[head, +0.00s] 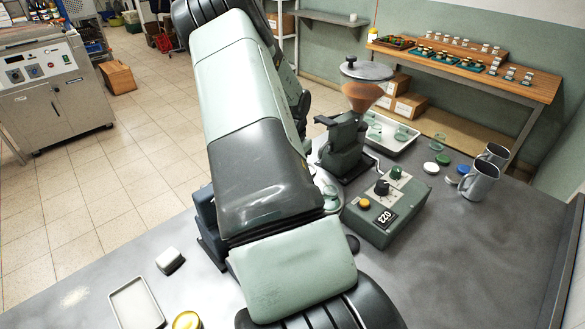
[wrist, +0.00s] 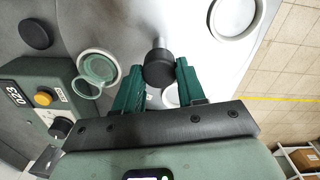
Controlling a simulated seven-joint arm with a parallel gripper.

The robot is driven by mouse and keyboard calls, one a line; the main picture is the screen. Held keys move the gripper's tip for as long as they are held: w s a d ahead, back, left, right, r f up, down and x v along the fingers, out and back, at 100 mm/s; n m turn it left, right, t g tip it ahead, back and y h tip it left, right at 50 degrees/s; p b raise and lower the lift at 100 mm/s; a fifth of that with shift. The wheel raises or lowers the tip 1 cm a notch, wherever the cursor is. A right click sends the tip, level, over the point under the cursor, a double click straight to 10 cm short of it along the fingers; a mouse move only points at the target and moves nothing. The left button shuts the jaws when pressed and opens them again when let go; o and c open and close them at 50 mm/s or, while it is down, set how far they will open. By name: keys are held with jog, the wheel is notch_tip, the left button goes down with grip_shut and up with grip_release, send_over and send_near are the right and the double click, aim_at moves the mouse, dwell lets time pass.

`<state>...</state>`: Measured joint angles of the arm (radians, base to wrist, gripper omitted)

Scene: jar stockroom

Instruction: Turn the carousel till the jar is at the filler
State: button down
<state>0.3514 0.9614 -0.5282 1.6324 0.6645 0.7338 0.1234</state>
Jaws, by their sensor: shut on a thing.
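The carousel (wrist: 205,60) is a pale grey disc in the wrist view. A black knob (wrist: 158,69) stands on it on a metal post. My gripper (wrist: 157,80) has its green fingers on either side of the knob, shut on it. A greenish glass jar (wrist: 98,66) shows left of the gripper, by the disc's edge; I cannot tell whether it sits in a seat. A white ring (wrist: 232,16) lies on the disc at upper right. In the head view, the filler (head: 345,145) has a dark green body and a copper hopper (head: 363,95). My arm hides the gripper and most of the carousel there.
A green control box (head: 385,212) with knobs and a display stands beside the filler. Behind it are a tray (head: 392,133) of glassware, loose lids (head: 443,159) and metal mugs (head: 480,183). A white tray (head: 136,304) and a pale block (head: 169,259) lie at front left.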

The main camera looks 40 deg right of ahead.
jog(key=shift+n, duration=3.4)
jog(key=shift+a+n, duration=0.1)
jog(key=shift+n, duration=3)
jog(key=c, duration=0.7)
grip_release()
jog(key=shift+o, duration=0.2)
jog(key=shift+w, duration=0.1)
notch_tip(320, 180, up, 11)
